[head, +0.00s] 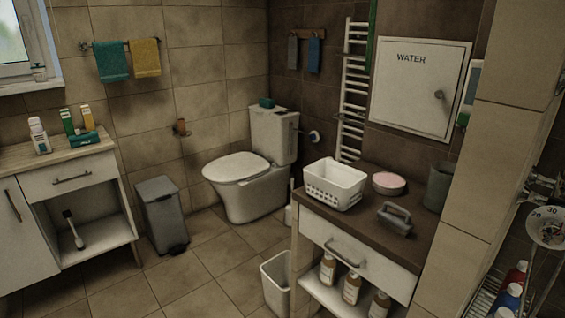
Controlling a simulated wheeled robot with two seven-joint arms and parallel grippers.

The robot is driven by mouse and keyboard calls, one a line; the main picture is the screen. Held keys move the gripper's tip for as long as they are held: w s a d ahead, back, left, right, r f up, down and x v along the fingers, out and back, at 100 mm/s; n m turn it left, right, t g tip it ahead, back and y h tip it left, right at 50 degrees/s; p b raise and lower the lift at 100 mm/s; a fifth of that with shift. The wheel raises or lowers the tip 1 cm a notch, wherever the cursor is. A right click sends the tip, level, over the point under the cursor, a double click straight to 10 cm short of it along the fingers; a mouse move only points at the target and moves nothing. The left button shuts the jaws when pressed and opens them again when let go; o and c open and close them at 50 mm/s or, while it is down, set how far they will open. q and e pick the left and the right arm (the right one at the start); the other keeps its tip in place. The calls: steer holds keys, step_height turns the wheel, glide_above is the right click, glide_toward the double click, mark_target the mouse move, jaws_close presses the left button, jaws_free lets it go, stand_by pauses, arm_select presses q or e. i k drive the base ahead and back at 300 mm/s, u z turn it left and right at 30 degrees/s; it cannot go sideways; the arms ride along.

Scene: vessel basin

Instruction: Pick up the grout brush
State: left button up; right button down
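A grey block with a raised loop handle (395,217), shaped like a scrubbing brush, lies on the brown top of the right-hand cabinet, near its front edge. A slim dark-and-white brush-like thing (73,230) leans in the open shelf of the left-hand cabinet. I cannot tell for sure which of the two is the grout brush. Bristles are not clear on either. Neither of my grippers is in view.
A white basket (334,185), a pink round dish (389,183) and a dark cup (438,187) share the right-hand cabinet top (360,215). Bottles stand on its lower shelf. A grey pedal bin (161,212) and toilet (245,175) stand behind. The tiled floor between the cabinets is mostly clear.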

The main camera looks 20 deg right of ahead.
mark_target(401, 225)
steer(key=u, duration=0.5)
steer(key=k, duration=0.15)
steer(key=z, duration=1.65)
